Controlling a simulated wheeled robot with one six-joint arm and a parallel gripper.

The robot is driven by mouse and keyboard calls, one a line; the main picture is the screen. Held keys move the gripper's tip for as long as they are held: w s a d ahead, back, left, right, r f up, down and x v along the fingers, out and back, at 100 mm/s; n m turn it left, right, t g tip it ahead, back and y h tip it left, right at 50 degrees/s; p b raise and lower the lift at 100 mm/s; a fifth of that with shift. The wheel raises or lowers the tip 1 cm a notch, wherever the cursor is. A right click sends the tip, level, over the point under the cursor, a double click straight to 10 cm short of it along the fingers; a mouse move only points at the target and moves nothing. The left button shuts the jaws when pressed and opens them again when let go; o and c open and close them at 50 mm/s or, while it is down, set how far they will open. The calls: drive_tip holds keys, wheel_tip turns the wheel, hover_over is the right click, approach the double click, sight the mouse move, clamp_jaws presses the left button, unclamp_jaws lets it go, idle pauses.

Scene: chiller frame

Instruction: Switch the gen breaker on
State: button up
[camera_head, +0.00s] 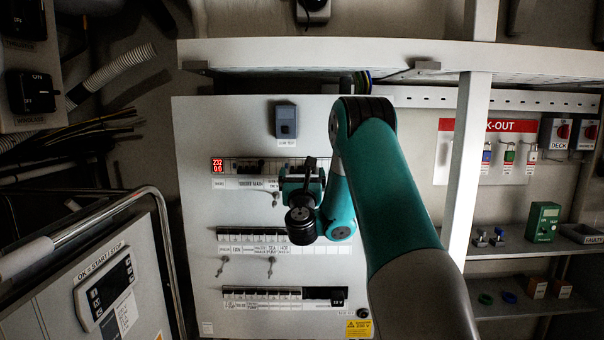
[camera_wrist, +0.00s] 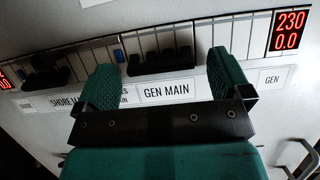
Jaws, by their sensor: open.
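The gen breaker (camera_wrist: 172,62) is a wide black block in the top row of the white panel, just above the GEN MAIN label (camera_wrist: 166,92) in the wrist view. I cannot tell its lever position. My gripper (camera_wrist: 160,66) is open, its two green fingers on either side of this breaker in the picture. No contact shows, and the gap to the panel is unclear. The red gen display (camera_wrist: 290,31) reads 230 and 0.0. In the head view my wrist hides much of the top row's right part.
Another black breaker (camera_wrist: 46,76) sits left, above the SHORE label. The white panel (camera_head: 195,250) has two lower breaker rows with hanging keys (camera_head: 222,266). A shelf edge (camera_head: 300,52) runs above, a white post (camera_head: 466,170) stands right, and a handrail (camera_head: 110,215) is left.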

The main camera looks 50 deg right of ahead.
drive_tip(key=c, duration=0.9)
drive_tip(key=r+p, duration=0.1)
drive_tip(key=p, duration=0.3)
drive_tip(key=shift+y, duration=0.4)
drive_tip(key=shift+c, duration=0.2)
drive_tip(key=p, duration=0.2)
drive_tip(key=g+p, duration=0.1)
drive_tip(key=p, duration=0.1)
drive_tip(key=shift+s+a+r+y+p, duration=0.1)
drive_tip(key=shift+r+y+p, duration=0.2)
drive_tip(key=shift+p, duration=0.05)
drive_tip(key=p, duration=0.4)
drive_tip(key=shift+r+y+p, duration=0.2)
drive_tip(key=shift+y+p, duration=0.2)
drive_tip(key=g+y+p, duration=0.1)
drive_tip(key=p, duration=0.6)
drive_tip(key=shift+r+p, duration=0.25)
drive_tip(key=shift+p, duration=0.15)
drive_tip(key=shift+f+g+p, duration=0.2)
drive_tip(key=shift+g+p, duration=0.2)
drive_tip(key=shift+p, duration=0.85)
drive_tip(key=shift+f, duration=0.2)
